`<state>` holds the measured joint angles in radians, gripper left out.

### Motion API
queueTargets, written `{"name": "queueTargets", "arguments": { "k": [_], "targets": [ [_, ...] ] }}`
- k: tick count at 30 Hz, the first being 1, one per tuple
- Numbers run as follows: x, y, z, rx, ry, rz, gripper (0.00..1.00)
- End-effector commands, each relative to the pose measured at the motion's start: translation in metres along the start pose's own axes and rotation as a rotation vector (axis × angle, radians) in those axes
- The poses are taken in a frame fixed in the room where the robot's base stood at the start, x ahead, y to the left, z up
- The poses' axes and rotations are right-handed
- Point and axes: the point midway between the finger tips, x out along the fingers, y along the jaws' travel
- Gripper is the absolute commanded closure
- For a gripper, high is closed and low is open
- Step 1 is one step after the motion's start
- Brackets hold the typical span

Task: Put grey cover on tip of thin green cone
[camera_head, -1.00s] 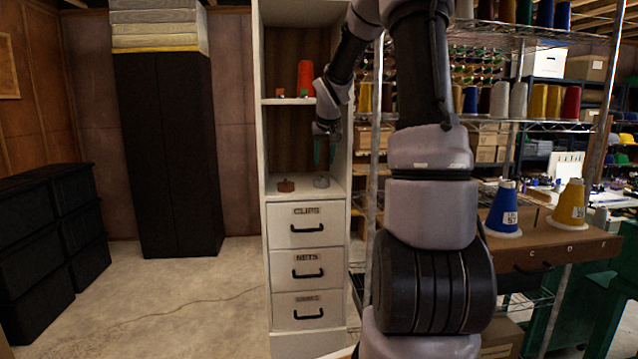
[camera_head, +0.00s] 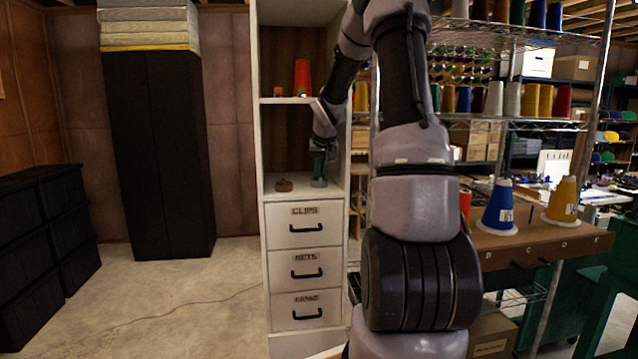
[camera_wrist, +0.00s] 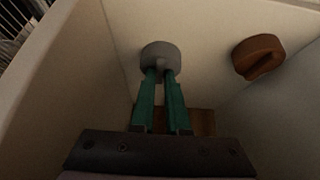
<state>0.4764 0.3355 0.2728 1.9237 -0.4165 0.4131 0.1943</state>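The grey cover (camera_wrist: 160,52) is a short round piece on the lower open shelf, above the CLIPS drawer. It also shows at the right of that shelf in the head view (camera_head: 319,182). My gripper (camera_wrist: 160,72) points down at it with two green fingers. Their tips reach the cover with a narrow gap between them; whether they press on its grip is hidden. In the head view my gripper (camera_head: 320,168) is right above the cover. I cannot surely pick out the thin green cone; a dark green cone (camera_head: 435,97) stands on the wire rack, partly behind my arm.
A brown cover (camera_wrist: 258,56) lies right of the grey one in the wrist view. The white cabinet's side wall (camera_wrist: 55,75) is close on the left there. A red cone (camera_head: 303,77) stands one shelf up. Blue (camera_head: 498,208) and yellow (camera_head: 563,199) cones stand at right.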

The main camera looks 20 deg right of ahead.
Motion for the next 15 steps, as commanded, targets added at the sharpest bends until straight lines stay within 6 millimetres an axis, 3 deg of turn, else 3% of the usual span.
{"name": "queueTargets", "arguments": {
  "k": [15],
  "targets": [
    [-0.0096,0.0,-0.0061,0.0,0.001,0.0,1.0]
  ]
}}
